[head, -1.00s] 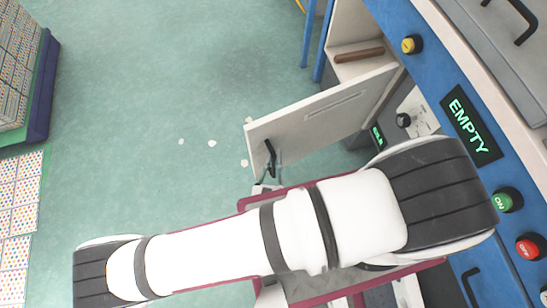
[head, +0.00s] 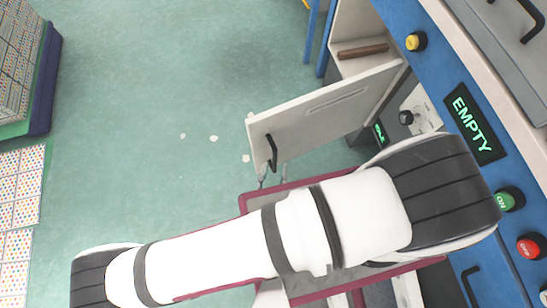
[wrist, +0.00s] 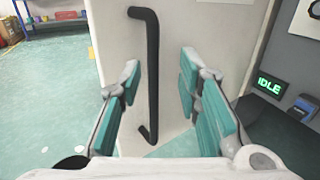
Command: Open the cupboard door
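The cupboard door (head: 325,112) is a pale panel standing swung out from the blue-edged cabinet, with the inside visible behind it. Its black bar handle (head: 272,152) is near the free edge. In the wrist view the handle (wrist: 150,75) runs upright in front of the door (wrist: 190,30). My gripper (wrist: 158,85) is open, with teal-padded fingers apart. The handle appears between them, closer to the left finger, with no visible grip on it. In the head view my gripper (head: 273,177) is just below the handle, partly hidden by my arm.
A wooden-coloured bar (head: 362,51) lies on the cupboard's shelf. The blue panel carries an "EMPTY" display (head: 474,124) and green (head: 507,200) and red (head: 528,247) buttons. Stacked dotted sheets (head: 15,60) stand at left. Green floor (head: 150,90) beyond the door is clear.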

